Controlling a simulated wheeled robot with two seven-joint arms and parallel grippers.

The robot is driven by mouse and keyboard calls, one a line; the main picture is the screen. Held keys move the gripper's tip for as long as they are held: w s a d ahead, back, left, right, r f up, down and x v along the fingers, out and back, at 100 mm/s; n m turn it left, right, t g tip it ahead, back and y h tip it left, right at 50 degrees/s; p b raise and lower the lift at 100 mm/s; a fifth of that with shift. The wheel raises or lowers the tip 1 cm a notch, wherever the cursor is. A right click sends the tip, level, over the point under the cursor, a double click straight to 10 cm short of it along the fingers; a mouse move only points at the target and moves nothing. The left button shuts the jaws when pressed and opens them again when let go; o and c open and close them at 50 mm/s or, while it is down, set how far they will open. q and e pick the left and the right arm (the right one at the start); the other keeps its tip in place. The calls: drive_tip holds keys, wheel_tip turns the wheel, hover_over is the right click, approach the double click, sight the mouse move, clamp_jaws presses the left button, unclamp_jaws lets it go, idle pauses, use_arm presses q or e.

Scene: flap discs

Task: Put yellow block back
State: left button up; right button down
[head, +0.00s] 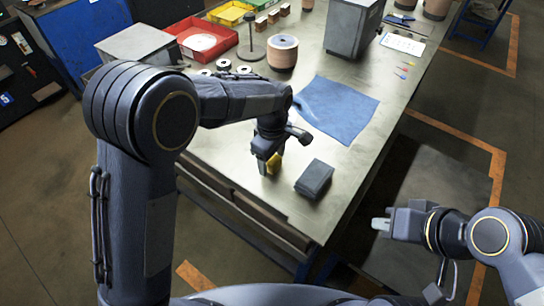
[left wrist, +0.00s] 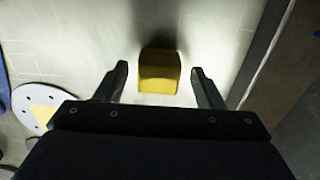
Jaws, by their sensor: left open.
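The yellow block (head: 274,164) stands on the table near its front edge, partly hidden by my left gripper (head: 266,170). In the left wrist view the yellow block (left wrist: 159,72) shows between the two fingertips of my left gripper (left wrist: 160,70), with a gap on each side. My left gripper is open and points down at the block. I cannot tell how far down the fingers reach along it. My right gripper (head: 381,224) is out past the table's right edge, away from the block. Whether its fingers are apart is too small to tell.
A dark grey block (head: 314,178) lies just right of the yellow block. A blue cloth (head: 340,108) lies behind it. A drum-shaped roll (head: 283,52), a red tray (head: 202,40) and a grey box (head: 350,28) stand farther back. The wrist view shows part of a pale disc (left wrist: 30,98).

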sight(272, 159)
use_arm(q)
wheel_tip(272, 159, up, 12)
drive_tip(key=s+a+r+m+h, duration=0.1)
drive_tip(key=s+a+r+h, duration=0.15)
drive_tip(key=a, duration=0.45)
drive_tip(key=s+a+r+m+t+h, duration=0.1)
drive_tip(key=s+a+m+t+h, duration=0.3)
drive_tip(key=s+a, duration=0.85)
drive_tip(key=s+a+f+m+t+y, duration=0.1)
drive_tip(key=s+f+m, duration=0.3)
drive_tip(key=s, duration=0.5)
drive_tip(key=shift+t+y, duration=0.4)
drive_tip(key=shift+y, duration=0.45)
